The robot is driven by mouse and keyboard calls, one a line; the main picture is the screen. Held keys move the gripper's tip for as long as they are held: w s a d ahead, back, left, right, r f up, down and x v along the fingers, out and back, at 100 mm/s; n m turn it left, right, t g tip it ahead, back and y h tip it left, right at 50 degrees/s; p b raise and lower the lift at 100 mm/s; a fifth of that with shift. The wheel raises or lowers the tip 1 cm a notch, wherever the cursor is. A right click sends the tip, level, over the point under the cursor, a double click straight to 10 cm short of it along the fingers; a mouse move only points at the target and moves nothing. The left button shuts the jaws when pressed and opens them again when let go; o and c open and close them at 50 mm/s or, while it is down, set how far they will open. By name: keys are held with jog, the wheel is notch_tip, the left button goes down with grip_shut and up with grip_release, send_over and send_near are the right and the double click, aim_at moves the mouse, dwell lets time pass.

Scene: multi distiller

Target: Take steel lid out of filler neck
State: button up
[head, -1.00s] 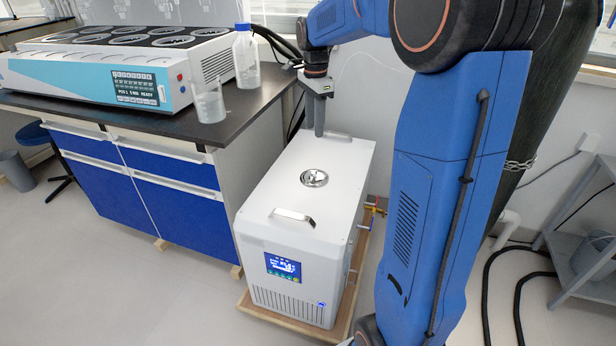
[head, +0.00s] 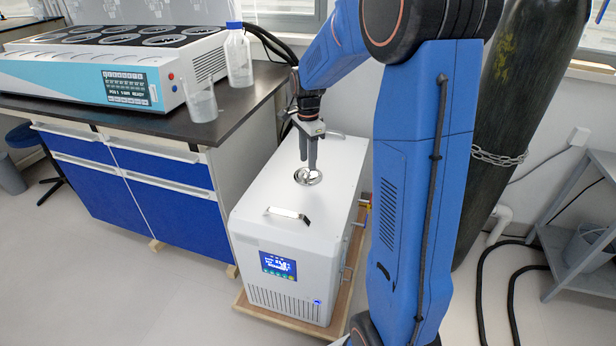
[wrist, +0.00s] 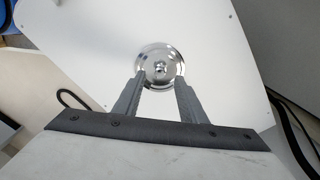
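The steel lid (head: 309,177) sits in the filler neck on top of the white chiller box (head: 283,205). It is round and shiny, and the wrist view shows it with a small knob at its centre (wrist: 160,68). The neck itself is mostly hidden under the lid. My gripper (head: 307,163) points down above the lid, and its fingers partly cover the lid in the head view. In the wrist view my gripper (wrist: 160,82) is open, with its two fingers apart at the near edge of the lid and nothing between them. I cannot tell the exact height gap.
A metal handle (head: 287,214) is at the front of the box top and another (head: 335,135) at the back. A bench (head: 190,130) with a beaker (head: 201,103) and a blue-capped bottle (head: 238,58) stands to the left. A gas cylinder (head: 520,110) stands to the right.

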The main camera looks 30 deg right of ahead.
aim_at(308, 174)
jog(key=shift+f, duration=1.8)
grip_shut()
